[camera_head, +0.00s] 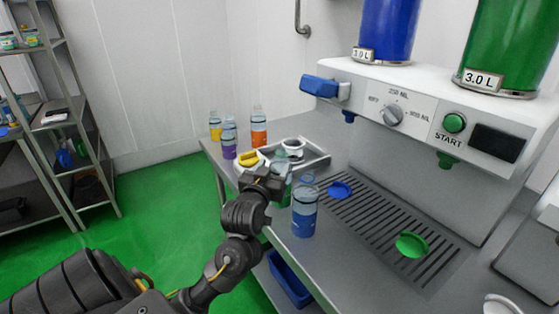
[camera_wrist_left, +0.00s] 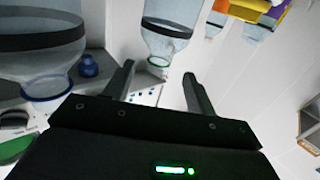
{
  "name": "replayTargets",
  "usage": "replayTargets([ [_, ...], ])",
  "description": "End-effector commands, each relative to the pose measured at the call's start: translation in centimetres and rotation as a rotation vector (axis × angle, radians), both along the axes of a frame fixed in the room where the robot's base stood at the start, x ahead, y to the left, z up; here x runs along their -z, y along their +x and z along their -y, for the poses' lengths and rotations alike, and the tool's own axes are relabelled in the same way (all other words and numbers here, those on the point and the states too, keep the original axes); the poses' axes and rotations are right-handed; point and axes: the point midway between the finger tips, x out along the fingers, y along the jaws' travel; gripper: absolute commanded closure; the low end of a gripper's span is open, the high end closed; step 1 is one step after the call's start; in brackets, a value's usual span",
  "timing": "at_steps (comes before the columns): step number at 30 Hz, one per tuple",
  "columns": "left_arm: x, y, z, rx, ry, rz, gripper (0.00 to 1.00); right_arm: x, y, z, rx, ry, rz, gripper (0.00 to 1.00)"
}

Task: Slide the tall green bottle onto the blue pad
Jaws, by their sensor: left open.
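The green bottle (camera_head: 283,194) stands on the grey counter, mostly hidden behind my left gripper (camera_head: 270,180) in the head view. In the left wrist view a clear bottle with a greenish rim (camera_wrist_left: 165,40), likely the same one, shows just beyond and between the fingertips of my left gripper (camera_wrist_left: 159,70). The jaws are open, and contact cannot be told. The round blue pad (camera_head: 340,190) lies bare on the slotted drip grate, to the right of the green bottle. My right gripper is not in view.
A blue-filled bottle (camera_head: 304,212) stands near the front edge, between the green bottle and the grate. A green pad (camera_head: 411,245) lies farther right. Behind are a tray (camera_head: 316,165) and orange (camera_head: 258,130), purple (camera_head: 229,148) and yellow (camera_head: 215,128) bottles. The dispenser (camera_head: 400,115) overhangs the grate.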

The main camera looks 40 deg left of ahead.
Motion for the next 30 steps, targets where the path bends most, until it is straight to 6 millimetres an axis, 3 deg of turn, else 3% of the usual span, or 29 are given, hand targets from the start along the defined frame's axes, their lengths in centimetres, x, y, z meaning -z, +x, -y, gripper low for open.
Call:
replayTargets([
  [6,-0.1,3.7,-1.5,0.0,0.005,-0.002,0.44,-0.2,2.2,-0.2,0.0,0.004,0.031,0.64],
  [12,0.0,5.9,-2.3,0.001,0.001,-0.002,0.44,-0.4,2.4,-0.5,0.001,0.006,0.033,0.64],
  [25,0.0,6.7,-2.6,0.002,0.0,-0.001,0.44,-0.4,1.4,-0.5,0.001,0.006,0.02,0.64],
  [30,0.1,6.6,-2.6,0.002,0.0,-0.001,0.66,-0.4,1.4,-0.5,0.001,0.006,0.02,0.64],
])
